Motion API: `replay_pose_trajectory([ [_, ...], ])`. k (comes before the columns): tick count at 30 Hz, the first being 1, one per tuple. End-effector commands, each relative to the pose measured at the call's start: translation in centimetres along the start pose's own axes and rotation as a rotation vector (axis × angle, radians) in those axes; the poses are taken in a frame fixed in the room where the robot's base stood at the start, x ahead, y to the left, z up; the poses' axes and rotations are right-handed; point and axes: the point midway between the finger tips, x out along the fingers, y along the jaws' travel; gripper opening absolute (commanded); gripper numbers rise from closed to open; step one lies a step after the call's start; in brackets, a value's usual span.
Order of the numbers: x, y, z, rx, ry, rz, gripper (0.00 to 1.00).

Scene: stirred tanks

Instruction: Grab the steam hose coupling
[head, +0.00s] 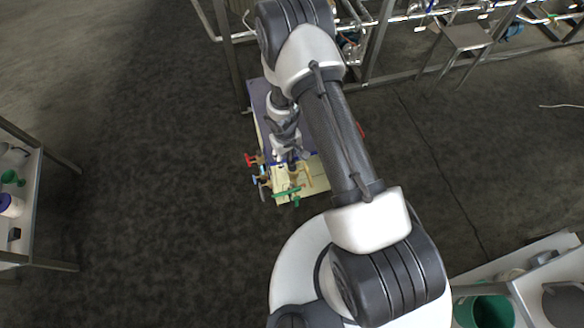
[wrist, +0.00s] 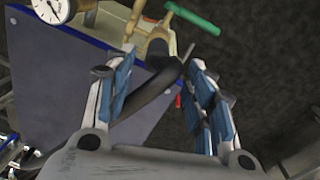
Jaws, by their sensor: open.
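In the wrist view my gripper (wrist: 162,62) is open, with blue-padded fingers on either side of a dark hose (wrist: 150,92). The hose runs from the lower left up between the fingers. At its upper end is a dark, rounded part (wrist: 159,52), which looks like the steam hose coupling, below a brass-coloured fitting (wrist: 148,20). This part sits between the fingertips; I cannot tell whether either finger touches it. In the head view my gripper (head: 284,150) is small, over the far side of a pale panel (head: 316,178); the coupling cannot be made out there.
A green handle (wrist: 193,17) is just beyond the fingertips, and a round gauge (wrist: 53,9) is at upper left. In the head view, red (head: 250,160) and green (head: 287,193) handles stick out from the panel. A shelf (head: 30,200) stands left; the floor between is clear.

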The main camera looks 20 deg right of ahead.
Motion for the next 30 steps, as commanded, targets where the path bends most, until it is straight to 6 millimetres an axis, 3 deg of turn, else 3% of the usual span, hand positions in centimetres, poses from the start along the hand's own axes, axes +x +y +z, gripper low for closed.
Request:
replay_pose_trajectory([
  [12, 5.1, 0.3, 0.3, -0.001, -0.001, 0.000, 0.49],
  [20, 5.2, 0.4, 0.2, 0.000, 0.001, 0.000, 0.49],
  [30, 5.2, 0.3, 0.3, 0.000, 0.000, 0.000, 0.28],
])
